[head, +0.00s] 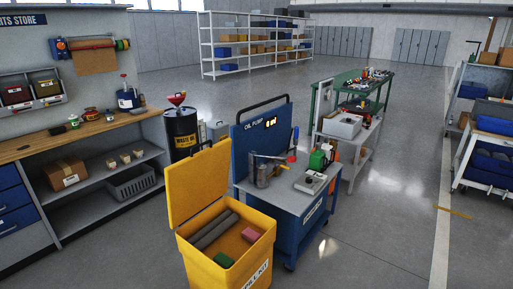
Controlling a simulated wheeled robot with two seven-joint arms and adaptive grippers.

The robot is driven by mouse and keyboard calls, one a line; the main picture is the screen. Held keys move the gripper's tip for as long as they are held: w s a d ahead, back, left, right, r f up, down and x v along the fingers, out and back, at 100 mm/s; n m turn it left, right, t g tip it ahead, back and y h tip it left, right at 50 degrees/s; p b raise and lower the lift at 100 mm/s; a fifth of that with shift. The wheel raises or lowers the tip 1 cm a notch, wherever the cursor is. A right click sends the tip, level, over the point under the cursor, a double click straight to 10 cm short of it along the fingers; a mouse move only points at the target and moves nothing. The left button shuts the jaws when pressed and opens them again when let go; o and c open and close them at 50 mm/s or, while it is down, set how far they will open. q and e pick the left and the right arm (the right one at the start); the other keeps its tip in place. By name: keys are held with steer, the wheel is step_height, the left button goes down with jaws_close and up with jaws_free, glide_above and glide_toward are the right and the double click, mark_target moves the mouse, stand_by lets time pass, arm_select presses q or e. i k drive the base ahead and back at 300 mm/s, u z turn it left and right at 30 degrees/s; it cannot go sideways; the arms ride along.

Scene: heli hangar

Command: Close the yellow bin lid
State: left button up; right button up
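The yellow bin (208,269) stands on the floor at the bottom middle of the head view, in front of the blue oil pump cart. Its yellow lid (198,185) is open and stands nearly upright along the left side of the bin. Inside the bin lie grey rolls (216,229), a green item (223,260) and a pink item (250,235). The lower part of the bin's front is cut off by the picture edge. Neither of my grippers shows in this view.
The blue oil pump cart (313,228) stands close behind and right of the bin. A black waste oil drum (181,133) is behind the lid. A workbench (83,134) with shelves is at left. Open grey floor (375,240) lies at right.

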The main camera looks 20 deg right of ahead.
mark_target(193, 183)
steer(key=z, duration=0.55)
steer(key=k, duration=1.15)
steer(key=u, duration=0.1)
steer(key=i, duration=0.25)
steer(key=u, duration=0.8)
steer(key=i, duration=1.4)
steer(key=z, duration=0.9)
steer(key=i, duration=0.6)
steer(key=z, duration=0.65)
